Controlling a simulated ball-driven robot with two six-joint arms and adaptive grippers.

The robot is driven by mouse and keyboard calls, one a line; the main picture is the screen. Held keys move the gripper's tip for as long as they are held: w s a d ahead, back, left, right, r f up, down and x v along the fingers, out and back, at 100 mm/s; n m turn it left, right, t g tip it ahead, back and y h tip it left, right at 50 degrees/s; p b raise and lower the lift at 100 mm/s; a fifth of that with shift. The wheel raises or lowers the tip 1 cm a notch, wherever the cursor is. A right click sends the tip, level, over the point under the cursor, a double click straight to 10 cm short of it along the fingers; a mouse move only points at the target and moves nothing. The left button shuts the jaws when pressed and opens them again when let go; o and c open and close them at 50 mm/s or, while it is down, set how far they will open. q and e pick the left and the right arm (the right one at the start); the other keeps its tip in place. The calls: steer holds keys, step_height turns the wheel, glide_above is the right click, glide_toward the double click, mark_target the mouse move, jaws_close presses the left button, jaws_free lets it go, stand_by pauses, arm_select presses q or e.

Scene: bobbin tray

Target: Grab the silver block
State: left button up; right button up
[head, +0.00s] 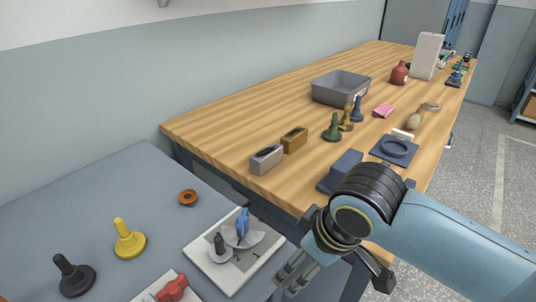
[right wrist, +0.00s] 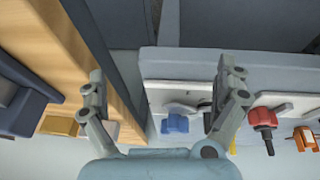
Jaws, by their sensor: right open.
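The silver block (head: 266,158) lies on the wooden table (head: 215,117) near its near left corner, just left of a gold block (head: 294,139). In the right wrist view, a pale block that looks like the silver one (right wrist: 111,129) is partly hidden behind the left finger, beside the gold block (right wrist: 58,126). My right gripper (head: 296,273) is open and empty. It is below and right of the silver block in the head view, by the gap between the wooden table and the grey table, apart from the block. My left gripper is not in view.
Green, gold and blue pieces (head: 332,128) and a grey bin (head: 341,88) stand behind the blocks. The grey table (head: 95,195) holds a white plate (head: 205,249) with parts, and yellow (head: 129,243) and black pieces.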

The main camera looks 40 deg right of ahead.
steer(key=w+d+r+t+p, duration=0.1)
steer(key=w+d+r+t, duration=0.15)
steer(key=w+d, duration=0.5)
steer(key=t+y, duration=0.1)
steer(key=t, duration=0.2)
glide_toward(268, 151)
steer(key=shift+g, duration=0.25)
steer(key=x, duration=0.4)
steer(key=shift+w+f, duration=0.1)
steer(key=shift+w, duration=0.15)
steer(key=x, duration=0.6)
steer(key=shift+w+f+b, duration=0.1)
steer(key=shift+b, duration=0.2)
arm_select(q)
steer(key=shift+w+a+r, duration=0.15)
steer(key=shift+w+r, duration=0.1)
steer(key=shift+r, duration=0.3)
arm_select(e)
steer(key=c, duration=1.2)
